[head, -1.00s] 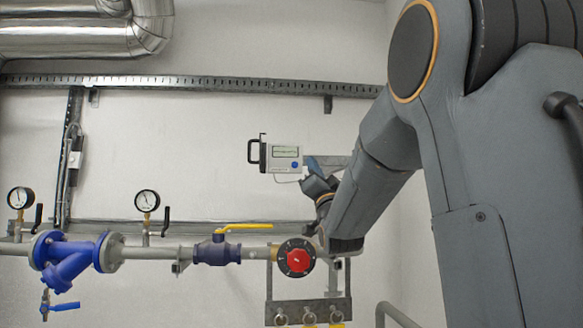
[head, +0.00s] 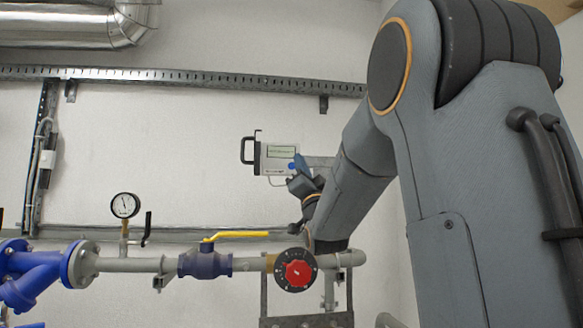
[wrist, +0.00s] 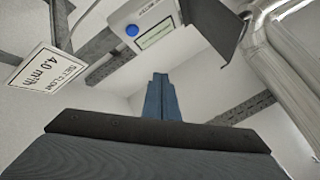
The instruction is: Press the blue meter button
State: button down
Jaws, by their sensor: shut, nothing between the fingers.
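The meter (head: 274,154) is a pale box with a black handle on its left and a green display, mounted on the wall. Its blue button (head: 292,166) is at the lower right of its face, partly covered by my gripper in the head view. The button (wrist: 132,30) shows clearly in the wrist view, beside the display. My gripper (head: 299,161) is shut and empty, with its blue fingers at the meter's right edge in the head view. In the wrist view the fingertips (wrist: 159,76) are below and right of the button in the picture, with a visible gap.
Below the meter run a pipe with a yellow-handled valve (head: 236,236), a red knob (head: 295,275) and a gauge (head: 125,206). A metal rail (head: 180,77) crosses the wall above. The wrist view shows an upside-down flow sign (wrist: 42,65) and silver ducting (wrist: 279,58).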

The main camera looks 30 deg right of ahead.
aim_at(292, 166)
jog(key=w+d, duration=0.2)
jog(key=w, duration=0.6)
jog(key=shift+d+p, duration=0.2)
jog(key=shift+p, duration=0.1)
jog(key=shift+w, duration=0.1)
dwell(1.7)
jog(key=shift+w+d+b, duration=0.1)
jog(key=shift+w+b, duration=0.25)
jog(key=shift+b, duration=0.15)
jog(key=shift+w+d, duration=0.1)
jog(key=shift+w, duration=0.25)
dwell(0.6)
jog(key=shift+b, duration=0.3)
jog(key=shift+s+a+b, duration=0.2)
jog(key=shift+s+b, duration=0.3)
jog(key=shift+s, duration=0.25)
